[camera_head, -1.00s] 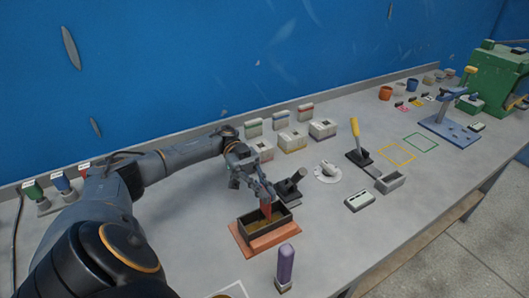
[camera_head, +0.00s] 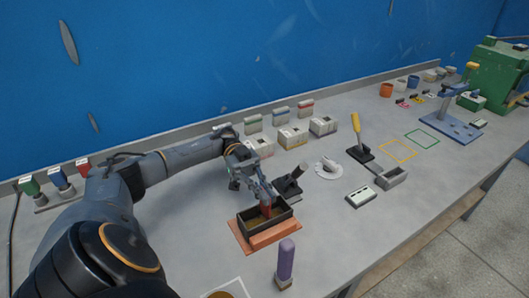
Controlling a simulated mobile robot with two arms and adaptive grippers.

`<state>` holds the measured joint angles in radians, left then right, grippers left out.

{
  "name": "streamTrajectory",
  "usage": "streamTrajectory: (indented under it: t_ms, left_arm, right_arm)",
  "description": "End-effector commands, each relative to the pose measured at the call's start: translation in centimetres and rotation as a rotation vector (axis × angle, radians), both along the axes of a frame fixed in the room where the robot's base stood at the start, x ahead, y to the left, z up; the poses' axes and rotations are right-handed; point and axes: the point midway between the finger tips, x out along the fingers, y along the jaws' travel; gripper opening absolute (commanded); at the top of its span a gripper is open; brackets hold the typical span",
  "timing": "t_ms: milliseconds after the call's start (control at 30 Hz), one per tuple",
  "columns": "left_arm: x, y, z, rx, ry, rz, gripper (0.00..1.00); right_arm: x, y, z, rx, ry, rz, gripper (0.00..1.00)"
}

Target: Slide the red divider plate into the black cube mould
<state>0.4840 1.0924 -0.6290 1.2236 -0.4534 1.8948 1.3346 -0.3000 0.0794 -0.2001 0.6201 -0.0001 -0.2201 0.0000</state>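The black mould (camera_head: 249,231) is an open-topped box with a brownish inside, on an orange-brown base (camera_head: 268,238) near the front of the bench. My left gripper (camera_head: 266,199) comes down over the mould and is shut on the small red divider plate (camera_head: 266,210). The plate is upright, its lower part at or inside the mould's opening near the far wall. Whether it sits in a slot is too small to tell. The fingers hide its upper part. My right gripper is out of view.
A purple-handled tool (camera_head: 286,262) stands just in front of the mould. A dark clamp-like device (camera_head: 289,186) is close behind it, with a white dial (camera_head: 328,168) to the right. White boxes (camera_head: 292,138) stand further back.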

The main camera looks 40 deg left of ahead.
Motion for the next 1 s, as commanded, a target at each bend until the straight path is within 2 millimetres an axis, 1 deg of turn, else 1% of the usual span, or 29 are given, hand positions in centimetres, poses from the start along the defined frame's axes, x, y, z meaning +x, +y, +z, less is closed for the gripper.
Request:
streamTrajectory:
  t_ms: [933,967,1000]
  left_arm:
    - [0.0,0.0,-2.5,0.0,0.0,0.0,0.0]
    - [0.0,0.0,-2.4,0.0,0.0,0.0,0.11]
    - [0.0,0.0,-2.4,0.0,0.0,0.0,0.19]
  right_arm:
    - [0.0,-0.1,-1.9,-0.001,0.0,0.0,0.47]
    - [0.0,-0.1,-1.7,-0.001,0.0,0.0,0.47]
    - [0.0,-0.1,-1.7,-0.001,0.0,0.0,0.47]
